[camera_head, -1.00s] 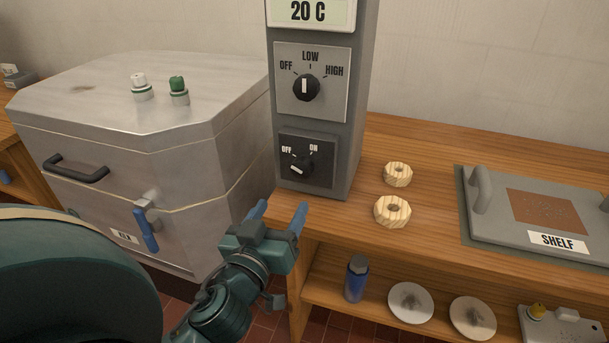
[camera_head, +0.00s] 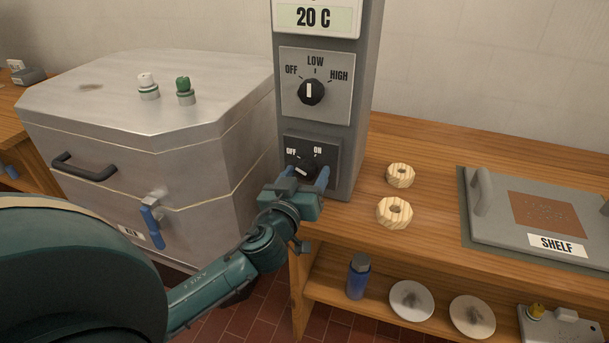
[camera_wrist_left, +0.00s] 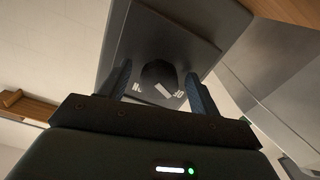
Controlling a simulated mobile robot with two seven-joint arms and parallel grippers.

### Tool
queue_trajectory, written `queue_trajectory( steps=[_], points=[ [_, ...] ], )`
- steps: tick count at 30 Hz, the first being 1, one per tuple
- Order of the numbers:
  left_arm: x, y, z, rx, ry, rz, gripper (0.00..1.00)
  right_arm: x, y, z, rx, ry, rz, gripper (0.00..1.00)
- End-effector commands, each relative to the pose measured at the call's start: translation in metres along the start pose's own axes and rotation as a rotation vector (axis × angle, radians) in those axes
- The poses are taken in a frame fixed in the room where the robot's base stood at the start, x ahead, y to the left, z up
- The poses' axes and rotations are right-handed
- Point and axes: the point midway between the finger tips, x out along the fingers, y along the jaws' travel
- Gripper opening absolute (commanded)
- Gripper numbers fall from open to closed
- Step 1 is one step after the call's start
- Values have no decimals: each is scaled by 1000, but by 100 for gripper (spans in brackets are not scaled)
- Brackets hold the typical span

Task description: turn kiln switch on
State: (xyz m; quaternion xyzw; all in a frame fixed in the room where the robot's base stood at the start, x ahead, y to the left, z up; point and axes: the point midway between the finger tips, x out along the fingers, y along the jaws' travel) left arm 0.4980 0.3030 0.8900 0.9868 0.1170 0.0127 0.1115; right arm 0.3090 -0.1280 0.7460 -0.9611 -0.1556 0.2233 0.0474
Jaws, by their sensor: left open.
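The kiln switch (camera_head: 304,165) is a black knob on a dark plate marked OFF and ON, low on the grey control box. In the left wrist view the knob (camera_wrist_left: 156,72) shows between my fingers, and its white mark lies on the OFF label's side. My left gripper (camera_head: 306,175) is open in front of the plate, one finger on each side of the knob. The left wrist view shows my left gripper (camera_wrist_left: 160,88) with gaps beside the knob; contact cannot be told. My right gripper is not in view.
Above is an OFF/LOW/HIGH dial (camera_head: 311,91). The metal kiln (camera_head: 150,110) stands left of the box. Two wooden rings (camera_head: 400,175) and a grey SHELF lid (camera_head: 520,215) lie on the bench (camera_head: 430,150). A blue bottle (camera_head: 358,278) stands on the lower shelf.

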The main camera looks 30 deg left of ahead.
Motion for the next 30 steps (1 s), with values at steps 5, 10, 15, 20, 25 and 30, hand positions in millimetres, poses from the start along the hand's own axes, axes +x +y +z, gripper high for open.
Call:
queue_trajectory(
  steps=[5,10,15,20,25,30],
  points=[
    [0,0,0,0,0,0,49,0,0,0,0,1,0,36],
    [0,0,0,0,0,0,36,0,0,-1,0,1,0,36],
    [0,0,0,0,0,0,22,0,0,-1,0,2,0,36],
    [0,0,0,3,0,0,18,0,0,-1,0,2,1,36],
    [0,0,0,32,0,0,18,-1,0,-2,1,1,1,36],
    [0,-1,-1,111,1,-2,18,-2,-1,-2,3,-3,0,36]
  ],
)
